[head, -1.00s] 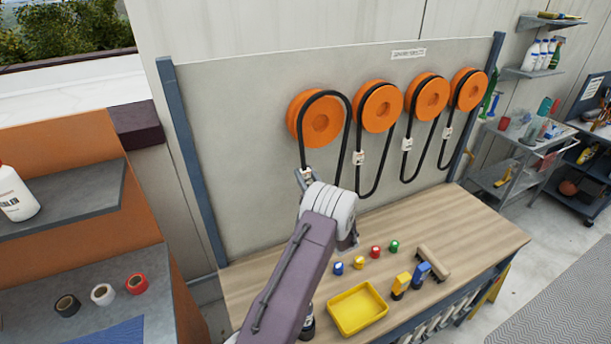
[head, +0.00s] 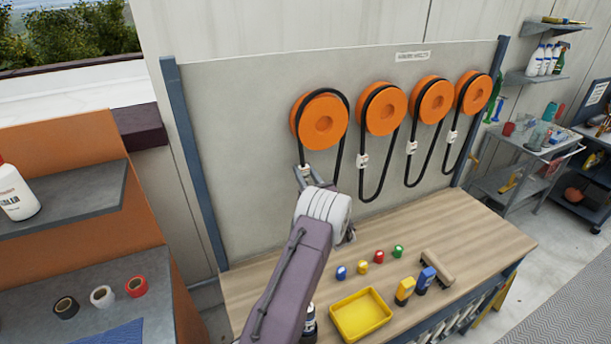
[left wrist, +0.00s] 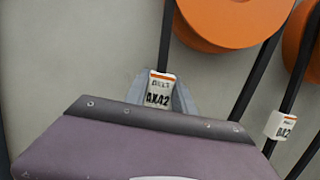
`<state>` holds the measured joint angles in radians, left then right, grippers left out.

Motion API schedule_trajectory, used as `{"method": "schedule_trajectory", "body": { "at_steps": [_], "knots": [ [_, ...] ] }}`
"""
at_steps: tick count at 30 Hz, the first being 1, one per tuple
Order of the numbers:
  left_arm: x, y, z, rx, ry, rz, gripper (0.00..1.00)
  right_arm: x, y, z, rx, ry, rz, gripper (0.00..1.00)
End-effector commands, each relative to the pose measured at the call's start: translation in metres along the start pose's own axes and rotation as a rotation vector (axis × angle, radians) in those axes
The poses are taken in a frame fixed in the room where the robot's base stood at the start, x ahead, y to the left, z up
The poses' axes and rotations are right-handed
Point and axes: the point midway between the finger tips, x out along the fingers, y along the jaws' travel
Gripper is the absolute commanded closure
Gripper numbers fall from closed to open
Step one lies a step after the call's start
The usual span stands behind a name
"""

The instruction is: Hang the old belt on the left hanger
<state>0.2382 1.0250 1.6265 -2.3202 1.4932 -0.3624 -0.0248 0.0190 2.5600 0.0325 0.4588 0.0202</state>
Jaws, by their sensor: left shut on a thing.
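The left hanger (head: 323,123) is the leftmost orange disc on the grey panel. The black belt (head: 339,150) loops over its top, along the rim, with both strands hanging down. In the left wrist view, one strand of the belt (left wrist: 166,40) runs down to a white tag (left wrist: 159,92) reading AX42. My left gripper (head: 304,174) is below the disc, shut on the belt at this tag; its fingers flank the tag in the left wrist view (left wrist: 162,90). My arm hides the bottom of the loop. My right gripper is not in view.
Several more orange hangers (head: 380,108) with tagged black belts hang to the right. A shelf unit (head: 85,195) stands at left.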

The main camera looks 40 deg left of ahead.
Motion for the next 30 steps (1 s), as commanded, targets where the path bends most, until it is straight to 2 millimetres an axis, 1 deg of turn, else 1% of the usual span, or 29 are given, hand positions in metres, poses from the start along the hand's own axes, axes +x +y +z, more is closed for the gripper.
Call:
{"method": "schedule_trajectory", "body": {
  "at_steps": [12, 30],
  "knots": [
    [0.0109, 0.0006, -0.0023, 0.000, -0.002, 0.001, 1.00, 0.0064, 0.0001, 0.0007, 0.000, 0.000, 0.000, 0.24],
    [0.0114, 0.0003, -0.0022, 0.000, -0.001, 0.000, 1.00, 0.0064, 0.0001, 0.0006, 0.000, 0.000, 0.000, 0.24]
  ]
}}
